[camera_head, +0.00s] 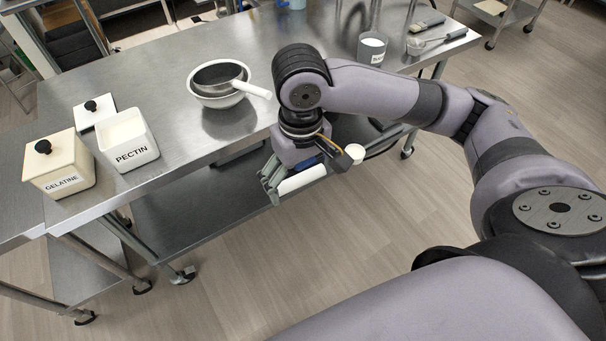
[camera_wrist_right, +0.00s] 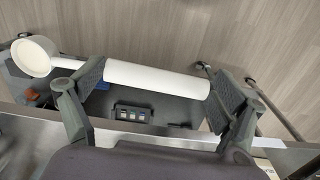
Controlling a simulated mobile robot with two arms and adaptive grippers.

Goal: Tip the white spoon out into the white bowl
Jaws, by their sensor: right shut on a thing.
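The white spoon shows in the head view by its thick handle (camera_head: 303,180) and its small round scoop (camera_head: 355,153). My right gripper (camera_head: 290,180) is shut on the handle, in front of the table's near edge. In the right wrist view the white spoon (camera_wrist_right: 155,79) lies across between both fingers, its scoop to the left. The white bowl (camera_head: 216,102) stands on the steel table, up and left of the gripper. A dark pan or strainer with a white handle (camera_head: 253,90) sits in its top. My left gripper is not in view.
A pectin box (camera_head: 128,152) stands open on the steel table (camera_head: 175,75), its lid (camera_head: 94,118) beside it. A closed gelatine box (camera_head: 58,172) stands at left. A grey cup (camera_head: 372,58) with white contents stands at the back right. Table around the bowl is clear.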

